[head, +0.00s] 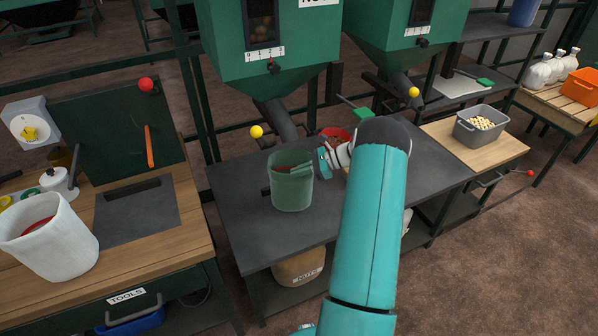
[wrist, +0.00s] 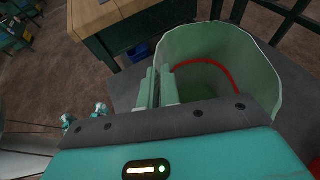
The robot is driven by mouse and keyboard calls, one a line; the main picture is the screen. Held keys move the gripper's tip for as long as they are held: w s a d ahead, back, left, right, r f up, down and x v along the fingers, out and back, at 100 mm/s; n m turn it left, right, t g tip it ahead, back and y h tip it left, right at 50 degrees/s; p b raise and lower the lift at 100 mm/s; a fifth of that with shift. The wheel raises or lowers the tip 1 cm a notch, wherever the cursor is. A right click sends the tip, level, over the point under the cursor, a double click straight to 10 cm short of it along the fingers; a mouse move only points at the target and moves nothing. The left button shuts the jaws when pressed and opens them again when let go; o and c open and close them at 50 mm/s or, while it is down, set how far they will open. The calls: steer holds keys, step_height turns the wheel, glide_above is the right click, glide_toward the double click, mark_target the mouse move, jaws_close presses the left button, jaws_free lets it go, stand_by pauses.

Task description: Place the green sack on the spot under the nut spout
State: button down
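The green sack (head: 291,192), open-topped and upright, is at the dark table's middle, in front of and below the nut spout (head: 281,122). A red line runs around its inside wall in the wrist view (wrist: 245,62). My gripper (head: 324,160) is at the sack's right rim. In the wrist view, my gripper's fingers (wrist: 158,88) straddle the sack's wall and appear closed on it. I cannot tell whether the sack's base touches the table. The spot under the spout is mostly hidden behind the sack; a dark piece (head: 265,190) shows at its left.
A red container (head: 337,133) stands behind my gripper. A grey bin (head: 480,128) of pale pieces is at right. A sack marked NUTS (head: 300,268) sits below. The table's front is clear.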

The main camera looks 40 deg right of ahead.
steer(key=shift+f, duration=0.15)
steer(key=c, duration=1.6)
jaws_free()
steer(key=shift+s+d+r, duration=0.1)
steer(key=shift+d+r, duration=0.1)
steer(key=v, duration=1.1)
steer(key=shift+s+d, duration=0.2)
steer(key=shift+r, duration=0.1)
